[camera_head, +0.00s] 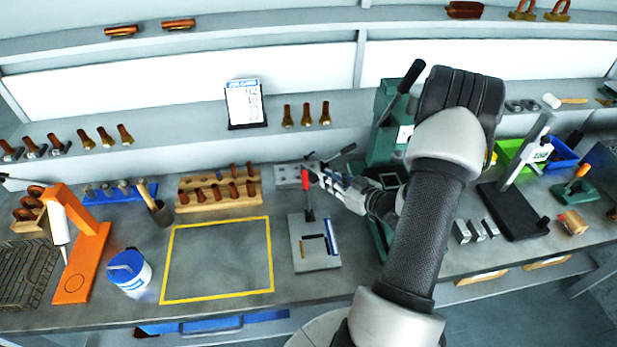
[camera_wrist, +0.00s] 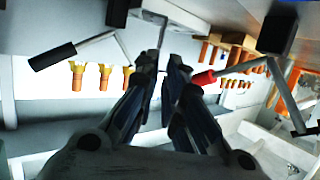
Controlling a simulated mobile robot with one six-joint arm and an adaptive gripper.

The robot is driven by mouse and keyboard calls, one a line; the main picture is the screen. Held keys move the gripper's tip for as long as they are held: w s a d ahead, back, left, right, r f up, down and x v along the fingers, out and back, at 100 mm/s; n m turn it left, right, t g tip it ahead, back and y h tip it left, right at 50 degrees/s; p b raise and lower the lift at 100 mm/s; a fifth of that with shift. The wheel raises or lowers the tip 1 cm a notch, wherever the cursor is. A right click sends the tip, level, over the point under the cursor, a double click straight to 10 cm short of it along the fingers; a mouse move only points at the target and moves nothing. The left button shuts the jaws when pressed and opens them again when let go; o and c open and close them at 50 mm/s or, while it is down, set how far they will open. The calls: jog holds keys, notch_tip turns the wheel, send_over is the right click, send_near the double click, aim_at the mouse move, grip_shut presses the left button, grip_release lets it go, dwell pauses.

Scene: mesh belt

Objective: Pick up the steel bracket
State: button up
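Three small grey metal angle pieces stand in a row on the bench in the head view, right of my arm; they look like steel brackets, the leftmost steel bracket (camera_head: 461,232) being the largest in view. My gripper (camera_head: 312,172) is left of them, above the bench behind the grey plate fixture and near a red-handled lever. In the wrist view my gripper (camera_wrist: 163,64) has its two dark fingers apart with a narrow empty gap. No bracket is recognisable in the wrist view.
A yellow-outlined area (camera_head: 218,260) on the bench is clear. The grey fixture (camera_head: 314,243) and green press (camera_head: 388,110) stand near my gripper. A black-based stand (camera_head: 512,212) is right of the brackets. A wooden block (camera_head: 219,190) holds copper parts.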

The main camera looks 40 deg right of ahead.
jog(key=x, duration=0.4)
jog(key=b+x, duration=0.2)
jog(key=x, duration=0.2)
jog(key=shift+w+d+f, duration=0.1)
jog(key=shift+w+f, duration=0.05)
jog(key=shift+f, duration=0.15)
jog(key=shift+w, duration=0.35)
grip_shut()
jog(key=shift+r, duration=0.1)
